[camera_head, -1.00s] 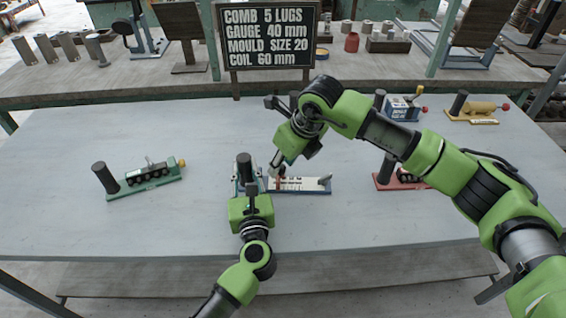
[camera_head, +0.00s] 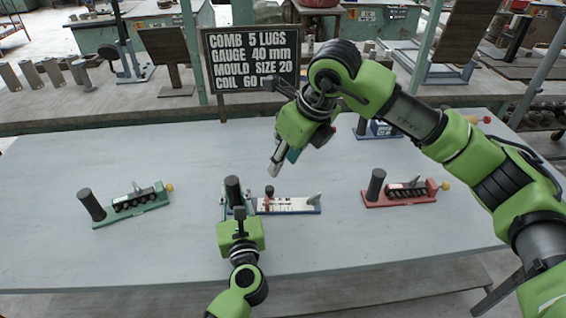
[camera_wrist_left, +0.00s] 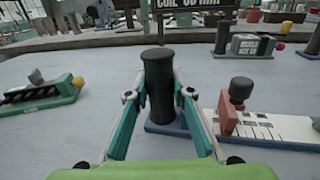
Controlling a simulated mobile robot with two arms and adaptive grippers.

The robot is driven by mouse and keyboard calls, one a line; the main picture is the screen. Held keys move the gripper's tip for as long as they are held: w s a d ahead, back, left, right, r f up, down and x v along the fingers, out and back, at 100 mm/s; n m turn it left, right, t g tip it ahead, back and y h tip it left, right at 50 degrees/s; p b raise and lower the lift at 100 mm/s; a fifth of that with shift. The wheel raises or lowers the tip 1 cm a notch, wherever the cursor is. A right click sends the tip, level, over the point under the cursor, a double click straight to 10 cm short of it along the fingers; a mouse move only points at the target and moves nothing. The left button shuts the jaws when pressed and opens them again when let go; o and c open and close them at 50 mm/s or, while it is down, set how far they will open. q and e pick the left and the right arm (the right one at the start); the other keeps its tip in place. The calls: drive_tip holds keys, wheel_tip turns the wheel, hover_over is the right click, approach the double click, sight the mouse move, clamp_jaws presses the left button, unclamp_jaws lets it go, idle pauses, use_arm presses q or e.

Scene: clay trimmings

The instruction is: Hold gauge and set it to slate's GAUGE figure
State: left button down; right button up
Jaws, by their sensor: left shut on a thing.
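The gauge (camera_head: 300,207) lies flat on the table, with a white marked scale on a blue base. Its dark upright handle (camera_wrist_left: 160,85) stands at its left end. My left gripper (camera_head: 235,208) is shut on that handle, one finger on each side. The gauge's red slider (camera_wrist_left: 228,115) with a dark knob sits near the left part of the scale; its markings are too small to read. The slate (camera_head: 252,58) reads GAUGE 40 mm; its last line is partly covered by my right arm. My right gripper (camera_head: 278,165) hangs above and behind the gauge, apart from it; its finger opening is unclear.
A green comb-like tool (camera_head: 130,208) lies to the left and a red one (camera_head: 400,195) to the right. A blue mould block (camera_head: 378,130) stands behind, partly hidden by my right arm. The table between them is clear.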

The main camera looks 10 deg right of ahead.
use_arm(q)
drive_tip(key=c, duration=1.7)
unclamp_jaws()
